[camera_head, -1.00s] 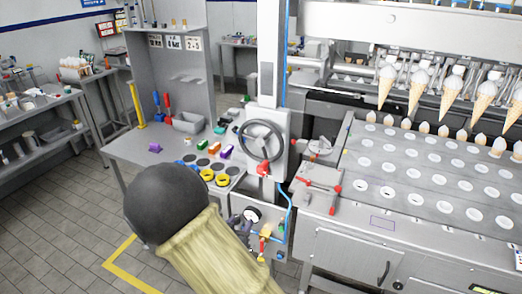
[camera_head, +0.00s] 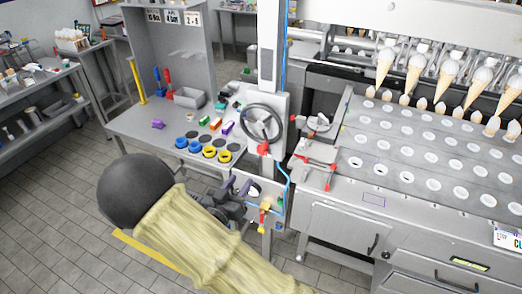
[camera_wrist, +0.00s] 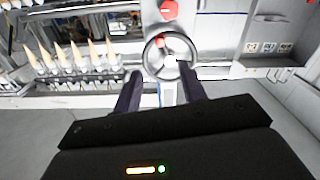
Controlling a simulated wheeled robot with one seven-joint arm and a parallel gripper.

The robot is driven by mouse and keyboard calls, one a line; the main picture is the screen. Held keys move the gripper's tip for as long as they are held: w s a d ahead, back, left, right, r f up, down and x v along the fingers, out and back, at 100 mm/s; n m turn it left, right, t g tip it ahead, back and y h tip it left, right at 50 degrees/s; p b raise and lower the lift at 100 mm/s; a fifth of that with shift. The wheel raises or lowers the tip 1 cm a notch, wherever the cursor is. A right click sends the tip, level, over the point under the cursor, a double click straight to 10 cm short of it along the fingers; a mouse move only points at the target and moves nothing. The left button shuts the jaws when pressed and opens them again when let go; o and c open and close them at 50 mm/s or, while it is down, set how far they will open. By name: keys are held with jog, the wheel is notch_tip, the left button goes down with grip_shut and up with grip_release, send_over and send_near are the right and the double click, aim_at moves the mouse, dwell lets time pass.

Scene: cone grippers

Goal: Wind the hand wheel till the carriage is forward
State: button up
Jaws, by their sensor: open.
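The dark hand wheel (camera_head: 262,105) stands upright on a light grey column, with a red knob (camera_head: 263,149) at its lower rim. My gripper (camera_head: 236,184) is open and empty, below and slightly left of the wheel, apart from it. In the wrist view the hand wheel (camera_wrist: 147,57) lies beyond and between the two dark fingers of my gripper (camera_wrist: 160,75). I cannot tell which part is the carriage; a row of cones (camera_head: 416,75) hangs from holders over the perforated plate (camera_head: 400,150) at right.
A grey bench (camera_head: 125,123) left of the wheel carries yellow and blue rings, coloured blocks and a grey bin (camera_head: 189,98). A blue hose (camera_head: 289,172) and small red and yellow fittings (camera_head: 263,215) are close to my gripper. The tiled floor at left is open.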

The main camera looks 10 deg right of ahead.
aim_at(260, 152)
jog(key=p+x, duration=0.5)
jog(key=x, duration=0.9)
jog(key=shift+w+d+r, duration=0.1)
jog(key=shift+w+d, duration=0.05)
jog(key=shift+d, duration=0.1)
jog(key=shift+w+d+p, duration=0.3)
jog(key=shift+w, duration=0.25)
grip_shut()
